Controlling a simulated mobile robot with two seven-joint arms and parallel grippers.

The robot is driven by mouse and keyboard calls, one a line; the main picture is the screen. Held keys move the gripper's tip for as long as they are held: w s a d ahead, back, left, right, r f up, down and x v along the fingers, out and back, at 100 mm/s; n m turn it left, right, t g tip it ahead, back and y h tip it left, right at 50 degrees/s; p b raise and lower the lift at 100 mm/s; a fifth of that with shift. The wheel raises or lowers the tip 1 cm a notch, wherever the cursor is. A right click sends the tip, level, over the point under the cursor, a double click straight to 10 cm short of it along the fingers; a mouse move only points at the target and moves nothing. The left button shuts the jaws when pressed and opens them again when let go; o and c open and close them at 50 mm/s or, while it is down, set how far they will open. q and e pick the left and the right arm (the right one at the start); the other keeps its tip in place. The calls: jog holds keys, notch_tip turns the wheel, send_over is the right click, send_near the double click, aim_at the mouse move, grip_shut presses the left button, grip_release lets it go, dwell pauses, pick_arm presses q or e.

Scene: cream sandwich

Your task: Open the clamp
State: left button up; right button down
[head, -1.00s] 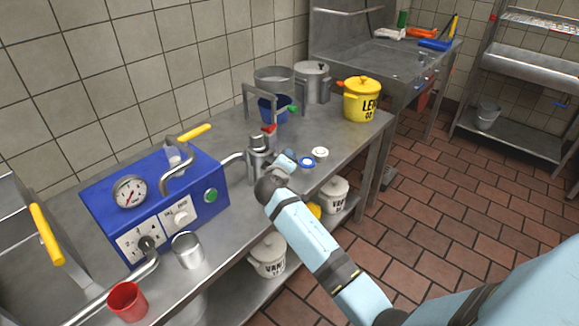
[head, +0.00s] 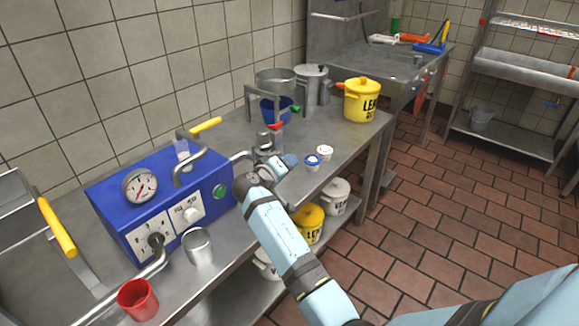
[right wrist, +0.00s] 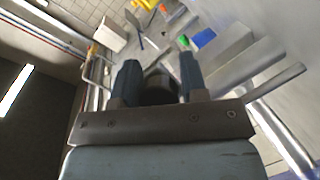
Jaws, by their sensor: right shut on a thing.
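A grey metal fixture with a red tip (head: 268,143) stands on the steel table right of the blue machine, and looks like the clamp. My right gripper (head: 288,161) is close beside its base in the head view, small and partly hidden by its own wrist. In the right wrist view, its two dark blue fingers (right wrist: 160,72) are on either side of a dark round part (right wrist: 157,86) and are shut on it. I cannot tell whether this part belongs to the fixture. My left gripper is not in view.
The blue machine (head: 160,205) with gauge and yellow lever is to the left. A metal cup (head: 198,247) and red cup (head: 138,300) stand in front. Two small jars (head: 325,153) are right of the gripper. A yellow pot (head: 362,100) stands at the table's far end.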

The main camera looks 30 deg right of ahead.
jog(key=shift+s+a+r+m+g+h+b, duration=0.1)
jog(key=shift+a+r+m+g+h+b, duration=0.1)
jog(key=shift+a+m+g, duration=0.35)
jog(key=shift+s+a+r+m+g+h+b, duration=0.1)
jog(key=shift+a+r+m+g+h+b, duration=0.1)
jog(key=shift+a+m+g, duration=0.3)
jog(key=c, duration=1.1)
grip_release()
jog(key=shift+w, duration=0.1)
jog(key=o, duration=0.3)
jog(key=shift+a+f, duration=0.1)
jog(key=shift+a, duration=0.1)
jog(key=shift+f, duration=0.1)
jog(key=shift+d, duration=0.2)
